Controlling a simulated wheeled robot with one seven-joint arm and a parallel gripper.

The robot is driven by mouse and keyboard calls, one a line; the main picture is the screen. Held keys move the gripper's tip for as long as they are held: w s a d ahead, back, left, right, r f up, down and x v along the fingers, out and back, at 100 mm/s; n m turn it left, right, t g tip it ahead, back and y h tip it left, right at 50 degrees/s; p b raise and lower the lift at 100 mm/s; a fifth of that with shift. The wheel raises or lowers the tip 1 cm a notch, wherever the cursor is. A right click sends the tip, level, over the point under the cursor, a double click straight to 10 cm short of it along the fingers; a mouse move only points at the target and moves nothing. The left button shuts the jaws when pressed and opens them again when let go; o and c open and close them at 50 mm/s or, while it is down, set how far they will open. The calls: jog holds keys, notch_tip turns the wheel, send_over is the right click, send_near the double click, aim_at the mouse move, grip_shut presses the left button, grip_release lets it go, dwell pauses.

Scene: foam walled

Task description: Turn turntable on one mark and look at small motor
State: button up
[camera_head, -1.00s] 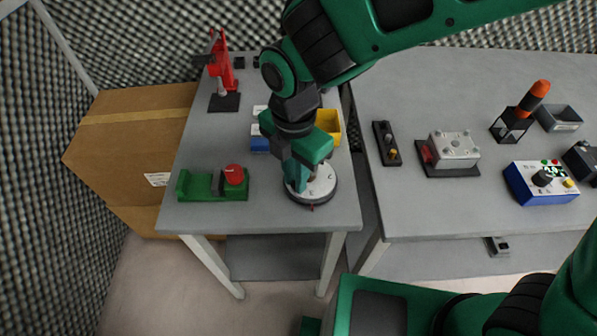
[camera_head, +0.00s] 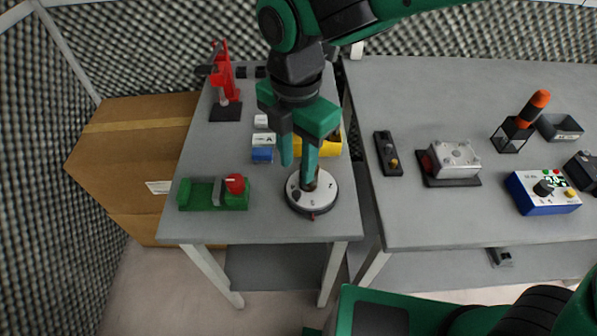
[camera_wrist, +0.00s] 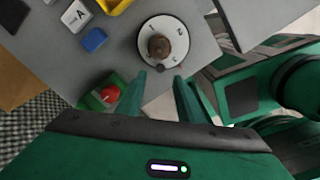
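The round white turntable (camera_head: 322,200) with a dark base sits near the front right of the left table. It also shows in the wrist view (camera_wrist: 146,60), with dark marks on its face. A small brownish motor-like part (camera_wrist: 159,46) stands at its middle; in the head view my finger mostly hides it. My gripper (camera_head: 297,172) is open and empty, its two fingers apart. It is above and just behind the turntable in the head view, one fingertip overlapping the disc in the picture. In the wrist view, the fingertips (camera_wrist: 159,78) are clear of the disc.
A green fixture with a red knob (camera_head: 235,184) is left of the turntable. Blue (camera_head: 262,156) and white blocks and a yellow bin (camera_head: 330,146) lie behind. A red stand (camera_head: 222,85) is farther back. The right table holds a grey metal box (camera_head: 455,158) and a blue control box (camera_head: 543,192).

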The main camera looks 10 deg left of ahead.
jog(key=shift+r, duration=1.55)
jog(key=shift+w+d, duration=0.1)
jog(key=w+d+m, duration=0.4)
jog(key=d+m, duration=0.4)
jog(key=d, duration=0.6)
jog(key=w+d+m, duration=0.4)
jog(key=d+m, duration=0.5)
jog(key=d, duration=0.6)
jog(key=s+d+f+m, duration=0.2)
jog(key=s+d+m, duration=1.3)
jog(key=d+m, duration=0.4)
jog(key=shift+s+d+f, duration=0.25)
jog(key=shift+s+d, duration=0.05)
jog(key=shift+d, duration=0.3)
